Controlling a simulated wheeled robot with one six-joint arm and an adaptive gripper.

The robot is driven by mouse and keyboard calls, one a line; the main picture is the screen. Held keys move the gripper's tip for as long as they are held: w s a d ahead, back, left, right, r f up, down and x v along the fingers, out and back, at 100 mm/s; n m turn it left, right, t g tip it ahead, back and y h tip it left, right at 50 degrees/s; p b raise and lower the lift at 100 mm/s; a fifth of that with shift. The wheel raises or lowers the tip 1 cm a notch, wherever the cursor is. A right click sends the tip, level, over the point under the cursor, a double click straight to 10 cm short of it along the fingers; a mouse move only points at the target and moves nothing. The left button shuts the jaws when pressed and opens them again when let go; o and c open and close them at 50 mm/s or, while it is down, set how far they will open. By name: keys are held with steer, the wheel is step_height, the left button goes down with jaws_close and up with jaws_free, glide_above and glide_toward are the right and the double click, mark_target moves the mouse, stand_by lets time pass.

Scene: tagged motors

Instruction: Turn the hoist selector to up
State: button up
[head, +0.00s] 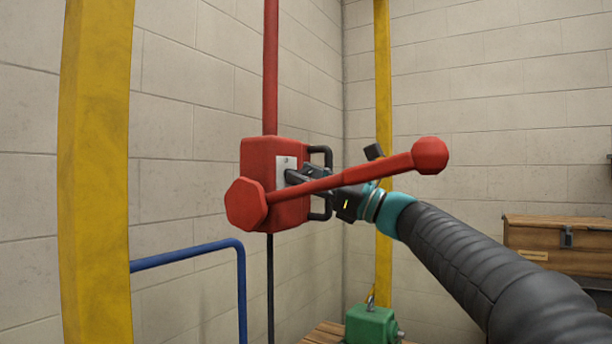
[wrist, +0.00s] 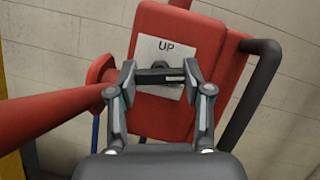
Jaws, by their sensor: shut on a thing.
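The hoist selector is a small dark bar (wrist: 160,77) on a white plate (wrist: 150,48) marked "UP" at its top. The plate is on the front of a red control box (wrist: 150,15), also seen in the head view (head: 258,155). In the wrist view the bar lies nearly level across the plate, below the word. My gripper (wrist: 159,84) has a finger at each end of the bar and is shut on it. In the head view my gripper (head: 296,177) meets the plate, partly hidden behind a red lever. The lower plate markings cannot be read.
The red lever (head: 340,180) with a ball end (head: 430,155) crosses in front of my gripper. A black handle (head: 321,158) is on the box's right side. Yellow posts (head: 95,170), a blue rail (head: 190,255), a green motor (head: 370,325) and a wooden chest (head: 560,240) stand around.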

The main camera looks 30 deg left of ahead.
steer(key=n+g+p, duration=0.1)
steer(key=n, duration=0.2)
steer(key=n+g+h+p, duration=0.1)
steer(key=n+g, duration=0.1)
steer(key=n, duration=0.1)
steer(key=shift+w+r, duration=0.1)
steer(key=shift+r, duration=0.05)
steer(key=shift+n+g+h+p, duration=0.45)
steer(key=shift+n+p, duration=0.25)
steer(key=shift+n, duration=1)
steer(key=o, duration=0.9)
steer(key=v, duration=1.2)
